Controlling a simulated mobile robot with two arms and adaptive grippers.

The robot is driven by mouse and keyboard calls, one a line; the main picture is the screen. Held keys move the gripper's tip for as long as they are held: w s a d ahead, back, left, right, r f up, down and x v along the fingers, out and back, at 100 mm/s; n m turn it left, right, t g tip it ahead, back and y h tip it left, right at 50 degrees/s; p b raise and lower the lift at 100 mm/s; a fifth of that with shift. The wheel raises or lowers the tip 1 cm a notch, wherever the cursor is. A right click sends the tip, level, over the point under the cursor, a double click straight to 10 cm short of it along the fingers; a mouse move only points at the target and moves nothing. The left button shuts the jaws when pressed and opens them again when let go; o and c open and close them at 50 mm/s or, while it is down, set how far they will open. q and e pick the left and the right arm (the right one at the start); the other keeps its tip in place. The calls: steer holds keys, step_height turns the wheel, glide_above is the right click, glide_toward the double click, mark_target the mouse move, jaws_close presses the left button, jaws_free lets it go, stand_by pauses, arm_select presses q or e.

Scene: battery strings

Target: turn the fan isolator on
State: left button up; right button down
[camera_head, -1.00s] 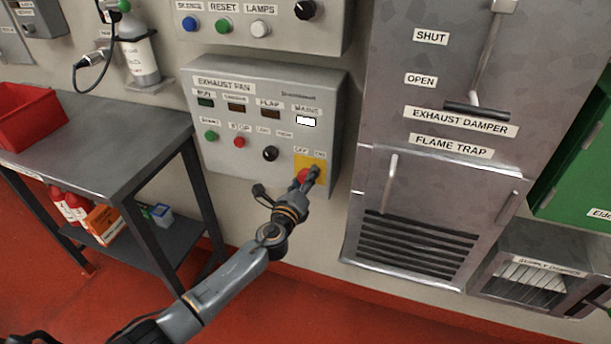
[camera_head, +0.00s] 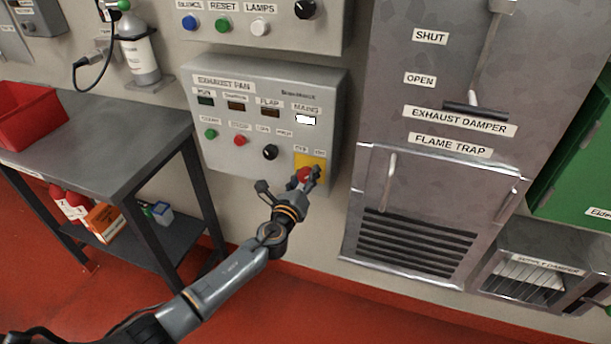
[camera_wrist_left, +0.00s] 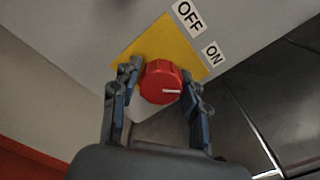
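The fan isolator is a red knob (camera_head: 305,175) on a yellow plate (camera_head: 313,161) at the lower right of the exhaust fan panel (camera_head: 225,155). OFF and ON labels sit above it. In the left wrist view the knob (camera_wrist_left: 160,82) has a white mark pointing right in the picture, nearer the ON label (camera_wrist_left: 212,53) than the OFF label (camera_wrist_left: 188,16). My left gripper (camera_wrist_left: 161,84) is open, one finger on each side of the knob, with narrow gaps seemingly visible. It also shows in the head view (camera_head: 307,180). My right gripper is not in view.
The white MAINS lamp (camera_head: 306,120) on the panel is bright. The exhaust damper and flame trap cabinet (camera_head: 430,160) stands close to the right. A metal table (camera_head: 110,145) with a red bin (camera_head: 28,118) is at the left.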

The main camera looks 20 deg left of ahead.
arm_select(q)
steer(key=shift+o, duration=0.8)
steer(key=s, duration=1.2)
steer(key=shift+a, duration=0.25)
steer(key=s+a+f+n+g+y, duration=0.1)
steer(key=s+a+f+n+g, duration=0.25)
steer(key=f, duration=0.75)
steer(key=s+a+f+n+g, duration=0.1)
steer(key=s+f+n+g, duration=0.35)
steer(key=f, duration=0.65)
steer(key=s+a+f+n+g+y, duration=0.15)
steer(key=s+f+n, duration=0.45)
steer(key=f, duration=0.6)
steer(key=s+d+f+n+g, duration=0.1)
steer(key=s+f+n, duration=0.3)
steer(key=s, duration=0.7)
steer(key=s+d+f+n+g+h+p, duration=0.1)
steer(key=s+f+n+g, duration=0.3)
steer(key=s+f, duration=0.3)
steer(key=s+d+f+n+g+h, duration=0.1)
steer(key=s+f+n, duration=0.4)
steer(key=s, duration=1.1)
steer(key=shift+s+f+g, duration=0.15)
steer(key=shift+s+g, duration=0.25)
steer(key=shift+g, duration=0.35)
